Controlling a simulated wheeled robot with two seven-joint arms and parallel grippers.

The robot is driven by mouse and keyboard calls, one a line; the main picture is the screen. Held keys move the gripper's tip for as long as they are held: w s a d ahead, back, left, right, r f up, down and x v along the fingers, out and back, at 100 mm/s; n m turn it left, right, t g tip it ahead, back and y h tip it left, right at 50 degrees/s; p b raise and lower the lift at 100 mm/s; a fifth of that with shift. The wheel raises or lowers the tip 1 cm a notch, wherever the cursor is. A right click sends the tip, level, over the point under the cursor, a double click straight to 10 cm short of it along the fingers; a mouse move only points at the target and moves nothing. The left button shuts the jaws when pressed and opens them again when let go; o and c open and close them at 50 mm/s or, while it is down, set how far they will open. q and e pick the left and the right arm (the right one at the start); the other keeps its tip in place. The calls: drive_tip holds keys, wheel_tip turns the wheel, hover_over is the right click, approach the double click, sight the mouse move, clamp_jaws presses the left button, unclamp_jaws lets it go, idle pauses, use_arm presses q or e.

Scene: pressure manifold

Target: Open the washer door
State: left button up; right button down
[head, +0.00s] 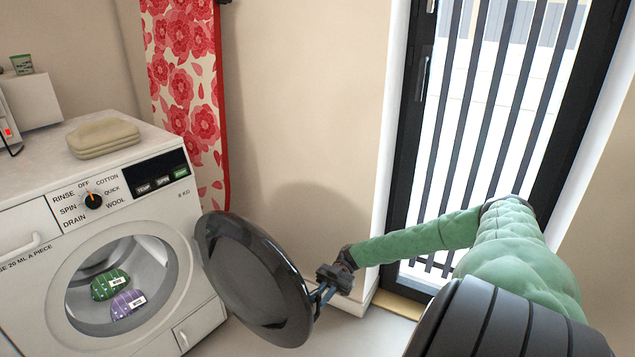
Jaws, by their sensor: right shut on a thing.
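The white washer (110,235) stands at the left with its dial panel facing me. Its round dark door (252,280) is swung wide open to the right, away from the drum opening (122,285). My right gripper (322,298) is at the door's outer right edge and is shut on it; the exact grip point is partly hidden. Inside the drum lie a green striped item (110,284) and a purple striped item (127,304), each with a white label. My left gripper is not in view.
A folded beige towel (103,138) lies on top of the washer. A floral ironing board (190,90) leans against the wall behind. A barred glass door (490,110) is at the right. Some bare floor (395,308) shows between the washer door and the glass door.

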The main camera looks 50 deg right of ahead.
drive_tip(key=shift+w+d, duration=0.15)
drive_tip(key=c, duration=1.4)
unclamp_jaws()
drive_tip(key=shift+w+f, duration=0.1)
drive_tip(key=d, duration=0.7)
drive_tip(key=shift+w+d, duration=0.35)
